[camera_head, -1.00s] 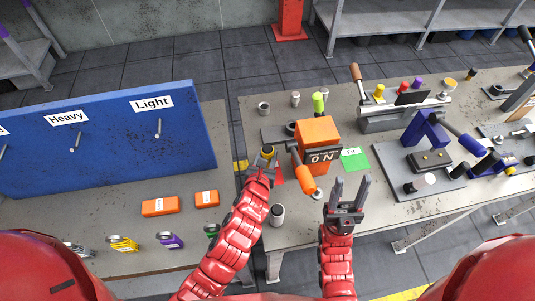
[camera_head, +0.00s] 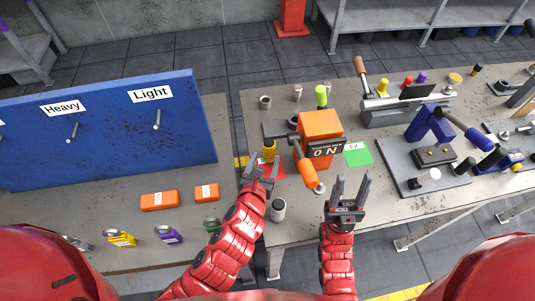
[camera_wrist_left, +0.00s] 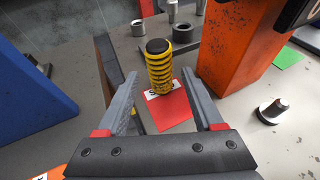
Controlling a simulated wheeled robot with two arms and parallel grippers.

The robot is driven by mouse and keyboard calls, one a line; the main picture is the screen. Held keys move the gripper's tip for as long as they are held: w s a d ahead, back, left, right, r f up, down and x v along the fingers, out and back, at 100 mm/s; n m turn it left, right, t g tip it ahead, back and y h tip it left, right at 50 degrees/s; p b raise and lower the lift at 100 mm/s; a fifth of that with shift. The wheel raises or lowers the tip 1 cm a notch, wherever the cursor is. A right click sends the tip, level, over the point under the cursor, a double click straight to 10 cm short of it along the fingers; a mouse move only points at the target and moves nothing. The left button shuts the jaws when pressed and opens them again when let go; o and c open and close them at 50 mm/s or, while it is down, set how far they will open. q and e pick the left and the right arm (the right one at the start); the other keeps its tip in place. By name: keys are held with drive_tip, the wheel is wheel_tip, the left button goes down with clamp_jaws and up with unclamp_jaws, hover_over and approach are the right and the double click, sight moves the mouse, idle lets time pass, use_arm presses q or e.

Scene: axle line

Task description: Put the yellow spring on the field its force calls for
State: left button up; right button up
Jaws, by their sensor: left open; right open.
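The yellow spring (camera_head: 269,150) stands upright beside the orange press. In the left wrist view the yellow spring (camera_wrist_left: 159,68) has its lower end at the far part of the red field (camera_wrist_left: 172,108), partly over its white label. The red field (camera_head: 278,170) is partly hidden by my left gripper in the head view. The green field (camera_head: 357,154), labelled "Fit", lies right of the press and is empty. My left gripper (camera_head: 263,166) is open, on the near side of the spring, apart from it. My right gripper (camera_head: 350,186) is open and empty over the table's front edge.
A metal cylinder (camera_head: 278,209) stands at the front edge.

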use_arm(q)
drive_tip(key=p+v, duration=0.2)
drive_tip(key=v, duration=0.3)
drive_tip(key=shift+s+r+p, duration=0.2)
drive_tip(key=shift+s+p, duration=0.15)
drive_tip(key=shift+p, duration=0.05)
